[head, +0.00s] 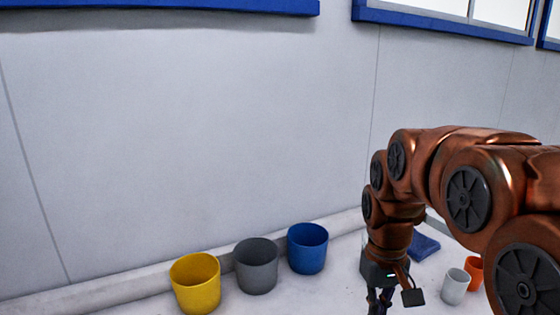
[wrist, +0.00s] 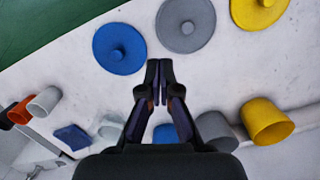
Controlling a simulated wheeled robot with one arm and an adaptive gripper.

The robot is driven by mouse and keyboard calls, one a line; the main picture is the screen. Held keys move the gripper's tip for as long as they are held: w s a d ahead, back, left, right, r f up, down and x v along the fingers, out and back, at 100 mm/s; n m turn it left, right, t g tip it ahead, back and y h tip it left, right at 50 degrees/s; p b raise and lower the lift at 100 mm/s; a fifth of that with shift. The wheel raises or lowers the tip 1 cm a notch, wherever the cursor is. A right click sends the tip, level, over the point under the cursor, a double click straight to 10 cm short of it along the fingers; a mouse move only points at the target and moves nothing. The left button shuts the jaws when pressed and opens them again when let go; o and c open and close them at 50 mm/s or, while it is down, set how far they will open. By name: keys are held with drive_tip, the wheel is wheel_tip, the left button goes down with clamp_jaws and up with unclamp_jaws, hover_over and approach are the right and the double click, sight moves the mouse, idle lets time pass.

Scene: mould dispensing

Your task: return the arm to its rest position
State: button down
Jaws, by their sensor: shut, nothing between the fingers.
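My copper-coloured arm reaches in from the right in the head view and bends down. My gripper (head: 380,301) hangs at its end near the bottom edge, pointing down over the white surface. In the wrist view my gripper (wrist: 159,80) has its two dark fingers together, with nothing between them. The fingertips are below the blue lid (wrist: 119,49) and the grey lid (wrist: 185,25) in that picture, apart from both.
Yellow (head: 196,284), grey (head: 256,267) and blue (head: 307,249) buckets stand along the wall, left of my arm. A white cup (head: 454,287), an orange cup (head: 475,270) and a blue item (head: 424,245) are right of it. A yellow lid (wrist: 258,12) lies top right in the wrist view.

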drive_tip(key=s+f, duration=0.3)
drive_tip(key=s, duration=0.7)
drive_tip(key=s+f+m, duration=0.1)
drive_tip(key=s+f, duration=0.3)
drive_tip(key=s, duration=0.6)
drive_tip(key=shift+s+d+m+g, duration=0.15)
drive_tip(key=shift+s+m+g, duration=0.15)
drive_tip(key=shift+s, duration=0.05)
